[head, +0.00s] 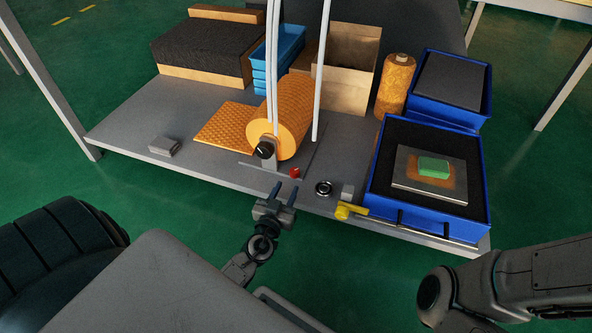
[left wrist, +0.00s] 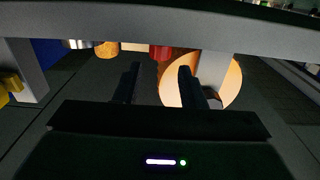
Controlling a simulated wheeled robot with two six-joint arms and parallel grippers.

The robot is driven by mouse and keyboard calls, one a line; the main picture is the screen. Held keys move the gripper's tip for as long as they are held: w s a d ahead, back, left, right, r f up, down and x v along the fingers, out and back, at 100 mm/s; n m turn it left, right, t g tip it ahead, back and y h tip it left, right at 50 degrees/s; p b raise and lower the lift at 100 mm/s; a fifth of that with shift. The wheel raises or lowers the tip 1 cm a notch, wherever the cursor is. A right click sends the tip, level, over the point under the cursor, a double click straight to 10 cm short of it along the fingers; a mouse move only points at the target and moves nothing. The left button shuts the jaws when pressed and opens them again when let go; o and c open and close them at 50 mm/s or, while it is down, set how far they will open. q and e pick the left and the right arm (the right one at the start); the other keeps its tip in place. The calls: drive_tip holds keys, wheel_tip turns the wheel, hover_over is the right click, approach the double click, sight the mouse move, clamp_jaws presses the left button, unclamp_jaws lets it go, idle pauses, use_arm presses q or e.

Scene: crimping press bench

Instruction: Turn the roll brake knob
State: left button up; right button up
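The black brake knob (head: 265,150) sits on the front end of the orange roll (head: 296,101), above a grey stand. My right gripper is out of view.
A small red block (head: 295,173) stands right of the roll stand. A round metal button (head: 323,188) and a yellow handle (head: 350,211) lie further right. A blue tray (head: 379,194) holds a plate with a green block. A grey block (head: 164,146) sits left.

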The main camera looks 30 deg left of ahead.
sight(293, 176)
use_arm(q)
drive_tip(key=x, duration=0.8)
drive_tip(key=c, duration=0.7)
